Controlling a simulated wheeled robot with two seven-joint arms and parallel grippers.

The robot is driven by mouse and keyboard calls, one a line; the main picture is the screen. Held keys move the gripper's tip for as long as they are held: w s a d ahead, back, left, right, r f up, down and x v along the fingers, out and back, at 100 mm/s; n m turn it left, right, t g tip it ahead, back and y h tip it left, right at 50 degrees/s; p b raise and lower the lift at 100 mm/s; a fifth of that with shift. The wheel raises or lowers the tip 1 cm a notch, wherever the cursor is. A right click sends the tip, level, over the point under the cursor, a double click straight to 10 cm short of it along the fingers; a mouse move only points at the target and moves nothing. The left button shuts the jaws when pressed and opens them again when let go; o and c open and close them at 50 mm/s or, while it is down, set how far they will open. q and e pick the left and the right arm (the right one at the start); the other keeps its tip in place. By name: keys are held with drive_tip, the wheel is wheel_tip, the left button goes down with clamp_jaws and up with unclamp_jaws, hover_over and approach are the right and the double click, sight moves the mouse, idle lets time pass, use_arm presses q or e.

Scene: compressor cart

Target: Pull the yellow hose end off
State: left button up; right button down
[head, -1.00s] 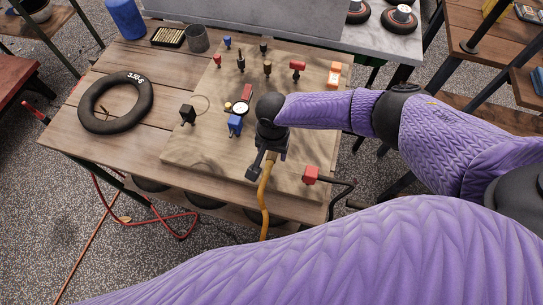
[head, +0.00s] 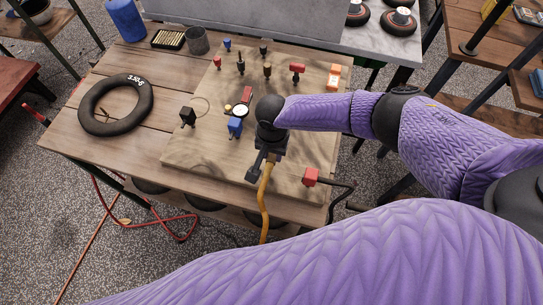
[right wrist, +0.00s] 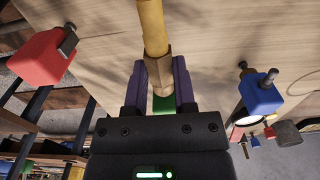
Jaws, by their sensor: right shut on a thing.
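The yellow hose (head: 264,205) runs from my right gripper over the front edge of the board and hangs down. It also shows in the right wrist view (right wrist: 151,25), where its brass-coloured end (right wrist: 157,70) sits between the two fingers. My right gripper (head: 262,168) is shut on this hose end, low over the front part of the wooden board; it fills the lower middle of the right wrist view (right wrist: 160,88). A bit of green shows between the fingers beyond the hose end. Whether the end is still joined to a fitting is hidden. My left gripper is not in view.
The wooden board (head: 200,150) carries a blue block (head: 235,125), a gauge (head: 241,110), a black block (head: 187,116), a red block (head: 311,176) with a black pipe and several small fittings. A black tyre (head: 116,104) lies on the table at left.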

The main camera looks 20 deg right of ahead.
sight(268, 172)
drive_tip(key=shift+s+a+r+p, duration=0.1)
drive_tip(key=shift+s+a+p, duration=0.25)
drive_tip(key=shift+s+p, duration=0.25)
drive_tip(key=shift+s+a+p, duration=0.8)
drive_tip(key=shift+s+p, duration=0.25)
drive_tip(key=shift+s, duration=0.1)
drive_tip(key=shift+s+a+p, duration=0.5)
drive_tip(key=shift+s+p, duration=0.05)
drive_tip(key=shift+s, duration=0.2)
wheel_tip(268, 172, up, 5)
drive_tip(key=p, duration=0.5)
